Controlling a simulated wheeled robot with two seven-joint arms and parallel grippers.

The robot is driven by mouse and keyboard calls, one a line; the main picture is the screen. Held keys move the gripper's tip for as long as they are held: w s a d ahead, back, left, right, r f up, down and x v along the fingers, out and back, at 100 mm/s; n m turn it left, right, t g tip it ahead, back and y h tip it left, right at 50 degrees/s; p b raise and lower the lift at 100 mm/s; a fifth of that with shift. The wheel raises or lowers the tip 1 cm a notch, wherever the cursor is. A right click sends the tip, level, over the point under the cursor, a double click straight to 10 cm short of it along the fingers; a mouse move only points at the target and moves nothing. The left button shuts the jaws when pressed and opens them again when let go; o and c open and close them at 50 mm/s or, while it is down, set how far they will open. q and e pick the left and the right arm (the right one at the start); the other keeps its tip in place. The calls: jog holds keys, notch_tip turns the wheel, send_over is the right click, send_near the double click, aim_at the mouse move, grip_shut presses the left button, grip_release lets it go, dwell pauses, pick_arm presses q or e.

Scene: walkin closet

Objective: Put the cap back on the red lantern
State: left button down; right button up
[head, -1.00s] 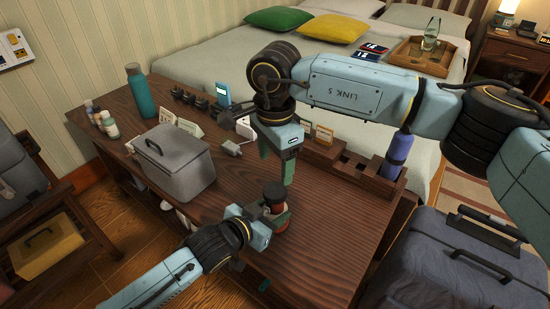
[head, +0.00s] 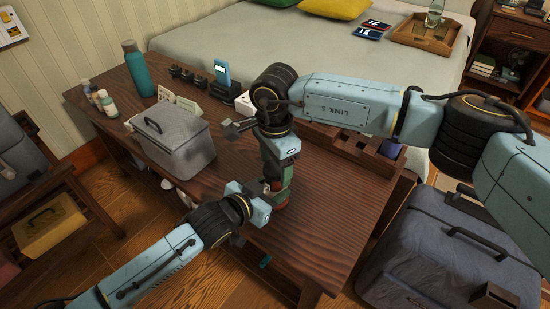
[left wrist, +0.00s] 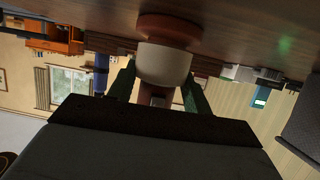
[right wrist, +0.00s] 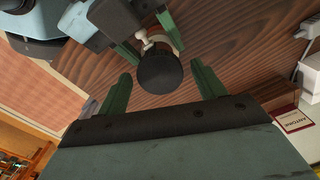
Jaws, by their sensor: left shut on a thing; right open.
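The red lantern (head: 281,206) stands on the wooden table near its front edge, mostly hidden by my grippers in the head view. In the left wrist view, turned upside down, its red base, pale globe (left wrist: 164,64) and red upper part show. My left gripper (left wrist: 158,92) is shut on the lantern, one green finger on each side. A dark round piece (right wrist: 160,70), which looks like the cap, is over the lantern's top in the right wrist view; whether it is seated I cannot tell. My right gripper (right wrist: 165,80) is open above, its fingers either side of the dark piece and apart from it.
A grey lidded box (head: 175,145) stands left of the grippers. A teal bottle (head: 139,70) and small bottles (head: 103,105) are at the table's left end. A wooden organizer (head: 365,150) stands at the back right. The table's right front is clear.

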jog(key=c, duration=1)
jog(key=shift+m, duration=0.9)
jog(key=o, duration=1.1)
jog(key=shift+r, duration=0.15)
notch_tip(320, 180, up, 12)
jog(key=shift+f, duration=0.1)
